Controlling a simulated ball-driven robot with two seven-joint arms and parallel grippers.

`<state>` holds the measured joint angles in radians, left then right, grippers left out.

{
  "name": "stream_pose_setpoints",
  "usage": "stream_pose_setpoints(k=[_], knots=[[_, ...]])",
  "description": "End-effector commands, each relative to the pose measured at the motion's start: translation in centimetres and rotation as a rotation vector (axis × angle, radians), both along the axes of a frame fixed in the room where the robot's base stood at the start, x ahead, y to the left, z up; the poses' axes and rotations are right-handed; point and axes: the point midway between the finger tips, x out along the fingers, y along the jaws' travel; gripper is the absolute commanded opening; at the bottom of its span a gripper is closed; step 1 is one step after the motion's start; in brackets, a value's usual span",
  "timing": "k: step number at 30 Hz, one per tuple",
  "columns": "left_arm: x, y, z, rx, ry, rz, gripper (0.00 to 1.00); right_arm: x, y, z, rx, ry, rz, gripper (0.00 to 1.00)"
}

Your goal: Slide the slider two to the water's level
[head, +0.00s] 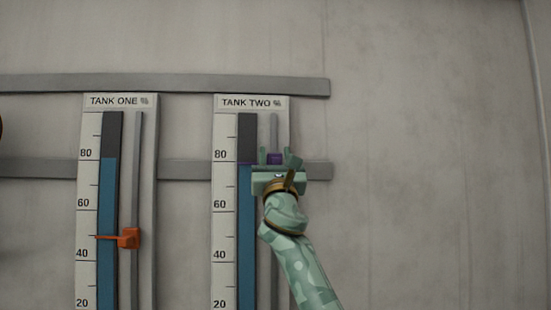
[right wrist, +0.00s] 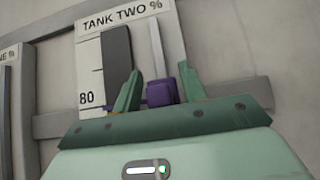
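The tank two gauge (head: 225,125) is a pale panel with a blue water column (head: 245,205), whose top lies slightly below the 80 mark. Slider two is a purple block (head: 275,158) on the grey rail right of the column, close to the height of the water's top. In the right wrist view the purple slider (right wrist: 162,92) has a thin pointer reaching left, near the 80 label. My right gripper (head: 277,158) has its fingers on either side of the slider, apparently with small gaps. It hides part of the pointer and the rail. My left gripper is not in view.
The tank one gauge (head: 88,125) stands to the left, with an orange slider (head: 129,238) between 40 and 60. Two grey horizontal bars (head: 308,87) cross the wall behind the panels. The wall on the right is bare.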

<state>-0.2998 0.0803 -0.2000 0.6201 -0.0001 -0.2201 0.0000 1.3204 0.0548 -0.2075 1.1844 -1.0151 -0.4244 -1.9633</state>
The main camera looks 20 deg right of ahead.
Motion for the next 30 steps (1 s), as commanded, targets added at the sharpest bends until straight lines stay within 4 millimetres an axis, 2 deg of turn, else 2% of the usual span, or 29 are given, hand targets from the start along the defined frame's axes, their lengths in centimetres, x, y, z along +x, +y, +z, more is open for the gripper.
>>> stream_pose_setpoints(k=[5, 8, 15, 21, 25, 30], knots=[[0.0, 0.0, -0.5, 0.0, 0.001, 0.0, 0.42, -0.6, 0.1, -0.9, 0.0, -0.001, -0.002, 0.42], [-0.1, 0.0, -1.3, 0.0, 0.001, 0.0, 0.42, -1.8, 0.4, -2.3, 0.001, 0.0, 0.001, 0.42], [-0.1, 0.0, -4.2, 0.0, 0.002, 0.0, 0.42, -6.3, 1.7, -7.2, -0.002, 0.0, 0.001, 0.42], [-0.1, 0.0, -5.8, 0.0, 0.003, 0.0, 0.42, -9.5, 2.5, -10.2, -0.002, 0.001, 0.001, 0.42], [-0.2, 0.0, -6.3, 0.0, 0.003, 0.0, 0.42, -10.7, 2.8, -11.2, -0.001, -0.001, 0.001, 0.42], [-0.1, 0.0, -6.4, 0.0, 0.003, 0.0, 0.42, -11.2, 2.9, -11.6, 0.0, 0.0, 0.0, 0.42]])
